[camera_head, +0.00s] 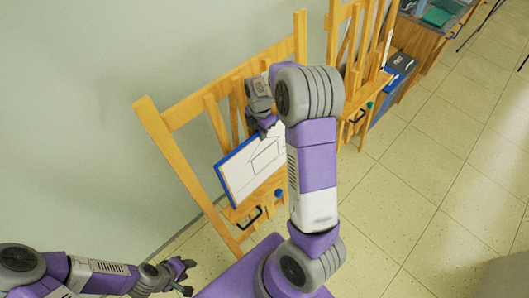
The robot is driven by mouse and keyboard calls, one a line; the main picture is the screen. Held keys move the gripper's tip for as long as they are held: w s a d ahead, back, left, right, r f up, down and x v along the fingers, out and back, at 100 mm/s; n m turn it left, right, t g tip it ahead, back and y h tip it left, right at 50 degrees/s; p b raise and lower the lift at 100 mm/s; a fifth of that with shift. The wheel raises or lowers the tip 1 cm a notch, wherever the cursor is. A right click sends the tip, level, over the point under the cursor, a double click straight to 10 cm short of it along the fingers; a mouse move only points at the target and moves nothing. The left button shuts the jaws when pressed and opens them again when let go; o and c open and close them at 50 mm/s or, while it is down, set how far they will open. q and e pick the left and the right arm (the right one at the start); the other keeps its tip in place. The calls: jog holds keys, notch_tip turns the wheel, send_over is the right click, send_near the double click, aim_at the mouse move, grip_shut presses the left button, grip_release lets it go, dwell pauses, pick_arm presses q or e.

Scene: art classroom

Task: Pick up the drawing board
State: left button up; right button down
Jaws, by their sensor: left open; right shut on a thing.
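The drawing board (238,174) is a white panel with a blue edge and a dark line drawing on it. It stands tilted in front of the wooden easel (163,140), just above the easel's ledge; I cannot tell whether it touches the ledge. My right gripper (263,128) is at the board's top edge and is shut on it; my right arm hides part of the board's right side. My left gripper (186,275) is open and empty at the lower left, well apart from the board.
A second wooden easel (335,50) stands behind to the right. The wall is close on the left. The tiled floor (440,165) on the right is clear.

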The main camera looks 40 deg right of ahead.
jog(key=shift+w+r, duration=0.15)
jog(key=shift+w, duration=0.1)
notch_tip(320, 180, up, 10)
dwell(0.3)
jog(key=shift+s, duration=0.15)
dwell(0.4)
